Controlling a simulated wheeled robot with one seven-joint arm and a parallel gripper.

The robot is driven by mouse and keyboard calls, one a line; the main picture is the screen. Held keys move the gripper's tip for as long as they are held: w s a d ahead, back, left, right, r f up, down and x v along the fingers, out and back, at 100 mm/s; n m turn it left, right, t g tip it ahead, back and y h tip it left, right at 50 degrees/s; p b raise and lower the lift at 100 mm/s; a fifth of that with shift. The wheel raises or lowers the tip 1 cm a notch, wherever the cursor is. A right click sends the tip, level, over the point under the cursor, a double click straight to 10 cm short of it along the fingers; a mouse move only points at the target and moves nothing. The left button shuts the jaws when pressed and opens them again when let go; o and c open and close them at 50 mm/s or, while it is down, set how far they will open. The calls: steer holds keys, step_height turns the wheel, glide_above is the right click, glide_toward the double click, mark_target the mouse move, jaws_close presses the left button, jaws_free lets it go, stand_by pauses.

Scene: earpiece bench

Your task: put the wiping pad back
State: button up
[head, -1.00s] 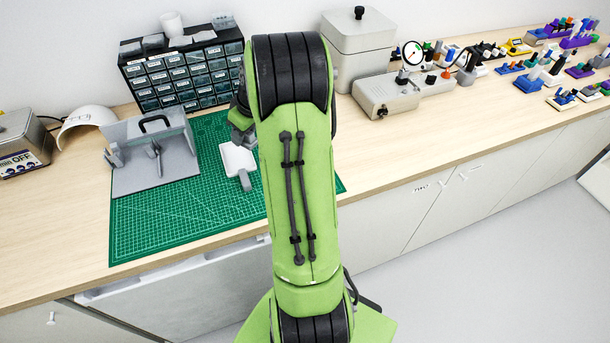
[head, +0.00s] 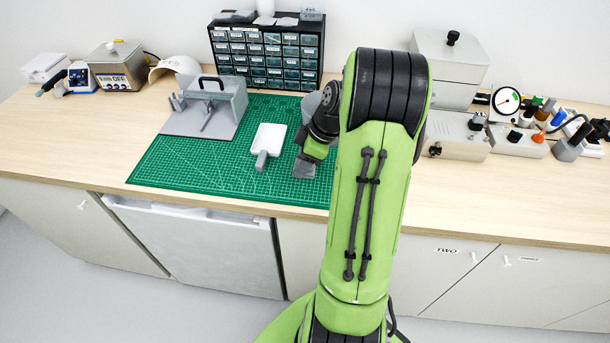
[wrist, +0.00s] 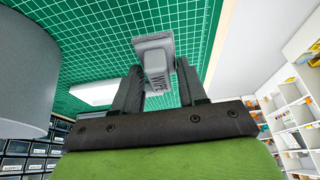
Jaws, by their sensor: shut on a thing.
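The wiping pad (wrist: 155,58) is a grey block with "WIPE" lettered on its handle. In the wrist view it sits between the fingers of my gripper (wrist: 158,88), which is shut on its handle. In the head view the pad (head: 304,169) shows as a grey block under my gripper (head: 312,154), above the right part of the green cutting mat (head: 190,168). Whether the pad touches the mat is unclear. My arm hides part of the bench behind it.
A white tray with a grey handle (head: 269,138) lies left of my gripper. A grey stand (head: 205,122) is farther left. A grey cylinder (wrist: 25,70) is close beside my gripper; drawers (head: 266,52) stand behind. The mat's front left is clear.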

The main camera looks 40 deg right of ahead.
steer(key=shift+s+f+b, duration=0.1)
steer(key=shift+f+b, duration=0.3)
steer(key=shift+f, duration=1.5)
steer(key=o, duration=0.9)
steer(key=shift+o, duration=0.2)
